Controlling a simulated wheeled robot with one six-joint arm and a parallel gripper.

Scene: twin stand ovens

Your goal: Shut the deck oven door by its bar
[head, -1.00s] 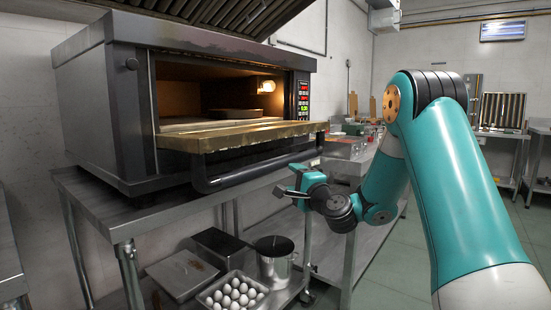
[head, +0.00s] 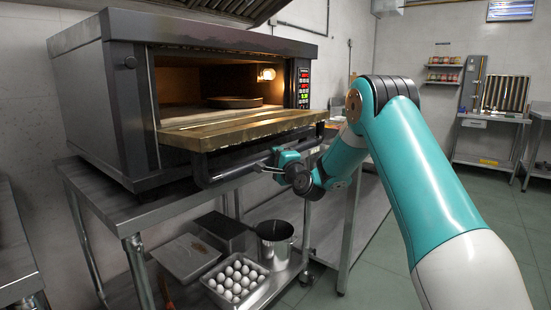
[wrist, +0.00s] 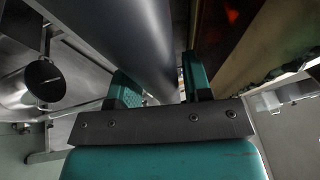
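The deck oven (head: 123,90) stands on a steel table at the left. Its door (head: 235,131) is down and open, lying about level, with the lit chamber showing. The dark bar (head: 232,171) runs along the door's front edge, below the slab. My gripper (head: 262,167) is at the right half of the bar. In the wrist view the bar (wrist: 130,40) runs down between the two fingers of my gripper (wrist: 163,85). The fingers look apart, one on either side of the bar; whether they touch it is hard to tell.
A round pan (head: 235,102) sits inside the oven. Free floor lies to the right. A steel table (head: 488,164) stands farther back.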

